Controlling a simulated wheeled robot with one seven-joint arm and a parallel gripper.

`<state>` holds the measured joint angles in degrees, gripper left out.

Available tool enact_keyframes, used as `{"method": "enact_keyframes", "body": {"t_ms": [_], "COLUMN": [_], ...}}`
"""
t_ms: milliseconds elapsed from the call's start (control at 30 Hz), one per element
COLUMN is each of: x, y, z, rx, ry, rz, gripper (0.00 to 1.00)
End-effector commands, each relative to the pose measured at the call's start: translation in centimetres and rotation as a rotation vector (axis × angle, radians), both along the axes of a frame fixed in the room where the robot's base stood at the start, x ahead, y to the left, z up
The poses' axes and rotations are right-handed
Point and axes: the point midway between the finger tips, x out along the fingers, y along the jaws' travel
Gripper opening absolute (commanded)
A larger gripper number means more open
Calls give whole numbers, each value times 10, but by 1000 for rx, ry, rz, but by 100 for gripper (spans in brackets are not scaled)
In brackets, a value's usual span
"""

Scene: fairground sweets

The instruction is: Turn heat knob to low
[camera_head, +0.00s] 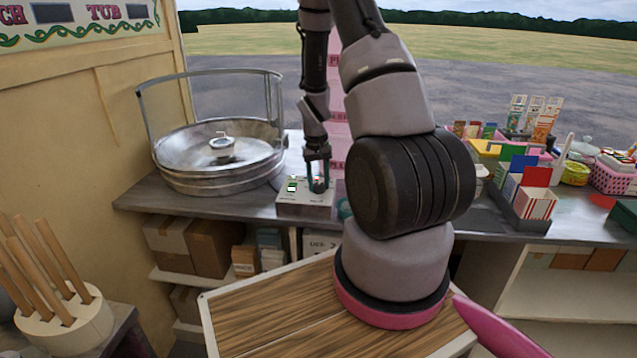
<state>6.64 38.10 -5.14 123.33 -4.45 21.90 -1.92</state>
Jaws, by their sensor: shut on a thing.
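The control box (296,208) is a small pale box at the front edge of the counter, right of the metal candyfloss pan. A green-lit switch (292,186) shows on its top left. My gripper (318,184) points down over the box's top right, shut on the heat knob (319,187). The knob is small and dark and mostly hidden between the fingers. Its pointer and the setting marks are too small to read.
The candyfloss pan (180,183) with its raised metal guard stands close on the left. A carton holder (520,215) and a pink basket (612,178) are on the right. Wooden sticks stand in a round block (85,325) at the lower left. Boxes (205,248) fill the shelf below.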

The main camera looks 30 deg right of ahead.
Motion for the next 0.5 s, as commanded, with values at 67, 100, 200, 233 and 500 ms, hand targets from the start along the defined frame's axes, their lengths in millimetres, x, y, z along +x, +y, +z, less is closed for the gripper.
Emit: {"method": "enact_keyframes", "body": {"t_ms": [67,100,200,233,500], "x": [1,1,1,1,1], "y": [0,0,0,0,0], "z": [1,1,1,1,1], "rx": [-1,-1,-1,-1,-1], "ry": [-3,-3,-3,-3,-2], "rz": [0,0,0,0,1], "gripper": [0,0,0,0,76]}}
